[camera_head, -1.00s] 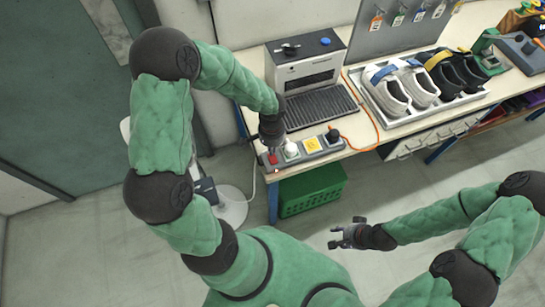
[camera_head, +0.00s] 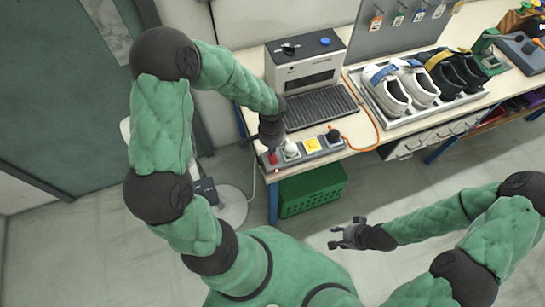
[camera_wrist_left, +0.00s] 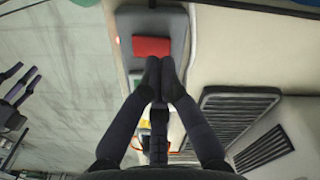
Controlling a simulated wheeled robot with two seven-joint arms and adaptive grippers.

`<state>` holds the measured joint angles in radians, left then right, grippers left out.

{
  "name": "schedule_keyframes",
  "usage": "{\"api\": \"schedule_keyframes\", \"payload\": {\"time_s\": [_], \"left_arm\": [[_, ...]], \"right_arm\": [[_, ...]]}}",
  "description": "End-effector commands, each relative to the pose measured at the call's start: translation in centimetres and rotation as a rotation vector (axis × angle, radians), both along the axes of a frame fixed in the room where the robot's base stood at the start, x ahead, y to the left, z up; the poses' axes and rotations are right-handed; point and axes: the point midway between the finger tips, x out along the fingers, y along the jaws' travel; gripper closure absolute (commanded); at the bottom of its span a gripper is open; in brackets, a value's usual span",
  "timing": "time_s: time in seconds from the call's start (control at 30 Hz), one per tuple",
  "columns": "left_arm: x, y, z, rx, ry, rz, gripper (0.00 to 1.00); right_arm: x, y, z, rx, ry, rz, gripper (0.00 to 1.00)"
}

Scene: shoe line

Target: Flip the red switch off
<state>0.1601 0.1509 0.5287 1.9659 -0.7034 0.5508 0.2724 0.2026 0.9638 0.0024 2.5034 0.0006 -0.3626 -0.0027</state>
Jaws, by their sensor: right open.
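The red switch (camera_head: 273,158) sits at the left end of a grey power strip (camera_head: 322,153) on the front edge of the bench. In the left wrist view the red switch (camera_wrist_left: 151,46) is a red rectangle on the grey strip (camera_wrist_left: 172,21), just beyond my fingertips. My left gripper (camera_head: 270,146) hangs over that end of the strip. In the wrist view the left gripper (camera_wrist_left: 164,72) has its fingertips together with nothing seen between them. Contact with the switch and its tilt cannot be told. My right gripper (camera_head: 347,234) is open and empty, away from the bench.
A white plug (camera_head: 291,149), a yellow plug (camera_head: 312,144) and a dark plug (camera_head: 333,135) sit along the strip. Behind stand a grey machine (camera_head: 303,70) and a tray with shoes (camera_head: 375,111). A green crate (camera_head: 312,191) lies below the bench.

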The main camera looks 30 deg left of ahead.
Motion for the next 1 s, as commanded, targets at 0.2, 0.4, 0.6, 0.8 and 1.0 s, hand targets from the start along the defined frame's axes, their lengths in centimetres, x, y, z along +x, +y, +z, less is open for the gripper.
{"api": "schedule_keyframes", "payload": {"time_s": [0.2,0.4,0.6,0.8,1.0], "left_arm": [[0.0,0.0,-0.3,0.0,0.0,0.0,1.0],[0.0,0.0,-0.6,0.0,0.0,0.0,1.0],[0.0,0.0,-0.8,0.0,0.0,0.0,1.0],[0.0,0.0,-1.1,0.0,0.0,0.0,1.0],[0.0,0.0,-1.3,0.0,0.0,0.0,1.0]], "right_arm": [[0.0,0.0,-0.3,0.0,0.0,0.0,0.56],[0.0,0.0,-0.6,0.0,0.0,0.0,0.56],[0.0,0.0,-0.8,0.0,0.0,0.0,0.56],[0.0,0.0,-1.0,0.0,0.0,0.0,0.56],[0.0,0.0,-1.3,0.0,0.0,0.0,0.56]]}}
